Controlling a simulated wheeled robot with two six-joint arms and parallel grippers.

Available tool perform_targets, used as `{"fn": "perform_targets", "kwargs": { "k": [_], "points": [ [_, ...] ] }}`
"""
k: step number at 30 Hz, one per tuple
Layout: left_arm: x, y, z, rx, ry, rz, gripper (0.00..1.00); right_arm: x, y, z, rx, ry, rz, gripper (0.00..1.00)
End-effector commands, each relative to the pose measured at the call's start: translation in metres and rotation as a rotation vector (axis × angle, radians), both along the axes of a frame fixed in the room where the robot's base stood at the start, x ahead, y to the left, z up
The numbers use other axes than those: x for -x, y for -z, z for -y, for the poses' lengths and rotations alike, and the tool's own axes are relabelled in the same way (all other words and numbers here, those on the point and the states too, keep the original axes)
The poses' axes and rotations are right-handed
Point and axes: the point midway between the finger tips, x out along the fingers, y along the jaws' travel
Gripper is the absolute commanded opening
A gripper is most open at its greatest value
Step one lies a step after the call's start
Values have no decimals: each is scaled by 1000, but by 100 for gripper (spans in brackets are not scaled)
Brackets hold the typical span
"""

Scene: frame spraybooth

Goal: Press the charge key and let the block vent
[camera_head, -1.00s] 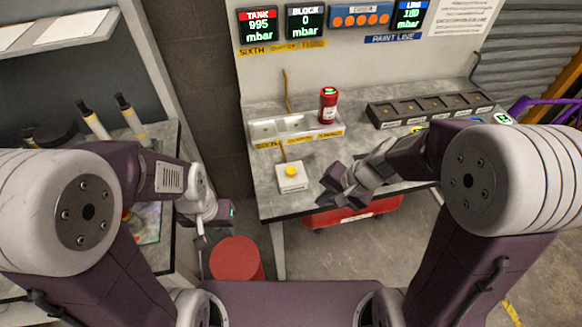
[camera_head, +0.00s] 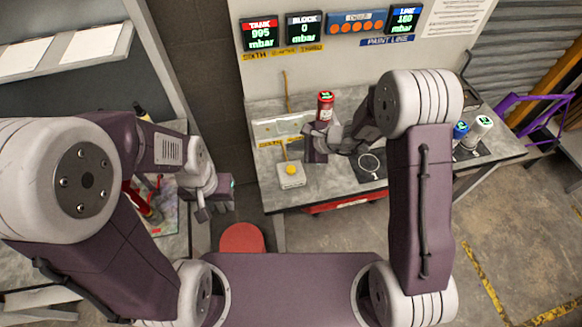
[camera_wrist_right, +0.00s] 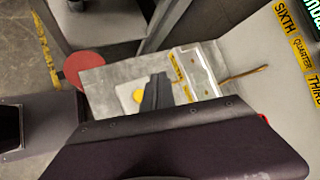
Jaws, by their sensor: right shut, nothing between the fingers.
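The charge key, a white box with a yellow button (camera_head: 291,170), sits at the bench's front left. It also shows in the wrist view (camera_wrist_right: 138,96), partly behind my fingers. The clear block (camera_head: 268,128) lies behind it, partly hidden by my right gripper. My right gripper (camera_head: 312,150) is shut and empty, above the bench just right of and behind the key; I see no contact with the button. My left gripper (camera_head: 208,213) hangs left of the bench, its jaws unclear. The BLOCK display (camera_head: 304,30) reads 0 mbar; the TANK display (camera_head: 260,34) reads 995 mbar.
A red can (camera_head: 325,104) stands right behind my right gripper. Blue (camera_head: 460,130) and white (camera_head: 482,125) cans stand at the bench's right. A red stool (camera_head: 241,238) is on the floor left of the bench. The LINE display (camera_head: 405,20) reads 180 mbar.

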Motion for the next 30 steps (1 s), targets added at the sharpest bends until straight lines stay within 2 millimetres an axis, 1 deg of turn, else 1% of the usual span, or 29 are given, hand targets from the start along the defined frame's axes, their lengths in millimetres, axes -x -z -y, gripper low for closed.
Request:
{"fn": "perform_targets", "kwargs": {
  "k": [5, 14, 16, 18, 22, 30],
  "points": [
    [0, 12, 0, 0, 0, 0, 36, 1, 19, 0, 0, 0, -2, 0],
    [0, 37, 0, 0, 0, 0, 36, 0, 64, 0, 1, 0, -2, 0],
    [0, 49, 0, 0, 0, 0, 36, 0, 75, 0, 0, -1, 1, 0],
    [0, 56, 0, 0, 0, 0, 36, 0, 81, 0, 0, -1, 1, 0],
    [0, 64, 0, 0, 0, 0, 36, 0, 87, 0, 0, 0, 0, 0],
    [0, 66, 0, 0, 0, 0, 36, 0, 87, 0, 0, 0, 0, 0]
  ]
}}
